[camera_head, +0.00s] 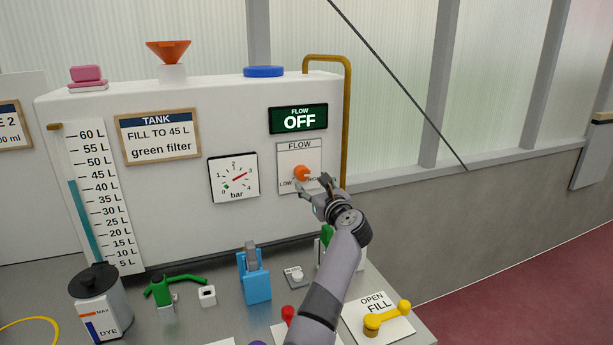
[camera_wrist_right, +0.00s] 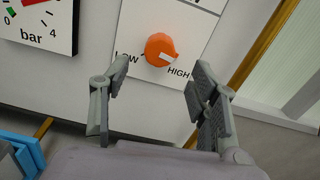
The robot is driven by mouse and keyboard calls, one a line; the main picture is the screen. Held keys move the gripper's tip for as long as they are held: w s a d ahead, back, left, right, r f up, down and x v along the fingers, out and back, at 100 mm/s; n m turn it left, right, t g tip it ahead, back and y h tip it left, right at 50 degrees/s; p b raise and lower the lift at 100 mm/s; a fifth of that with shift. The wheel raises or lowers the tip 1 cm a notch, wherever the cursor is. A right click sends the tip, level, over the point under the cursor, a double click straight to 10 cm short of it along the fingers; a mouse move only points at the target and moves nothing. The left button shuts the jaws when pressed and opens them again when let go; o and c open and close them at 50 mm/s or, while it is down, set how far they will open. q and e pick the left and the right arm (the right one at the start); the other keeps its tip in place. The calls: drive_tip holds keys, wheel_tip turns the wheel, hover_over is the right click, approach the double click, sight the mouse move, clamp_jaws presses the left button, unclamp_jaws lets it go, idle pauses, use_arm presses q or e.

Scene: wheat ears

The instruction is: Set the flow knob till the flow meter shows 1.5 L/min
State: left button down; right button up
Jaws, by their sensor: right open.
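The orange flow knob (camera_head: 301,173) sits on a white plate marked FLOW, LOW and HIGH on the tank front. In the right wrist view the knob (camera_wrist_right: 160,49) has its white pointer turned toward HIGH. The flow meter (camera_head: 298,119) above it is a dark green display reading OFF. My right gripper (camera_head: 312,189) is in front of the knob's lower side. In the right wrist view the gripper (camera_wrist_right: 158,85) is open, its fingers apart to either side below the knob, with nothing between them. My left gripper is not in view.
A bar gauge (camera_head: 234,178) is left of the knob plate. A yellow-brown pipe (camera_head: 346,120) runs down the tank's right edge. Below stand a blue clamp-like holder (camera_head: 254,275), a white button (camera_head: 297,274) and a yellow FILL handle (camera_head: 387,318).

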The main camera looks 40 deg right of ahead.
sight(304, 175)
drive_tip(key=x, duration=0.4)
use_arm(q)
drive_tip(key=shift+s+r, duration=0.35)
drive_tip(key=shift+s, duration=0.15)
use_arm(e)
drive_tip(key=shift+x, duration=0.8)
drive_tip(key=c, duration=1.2)
drive_tip(key=shift+o, duration=0.2)
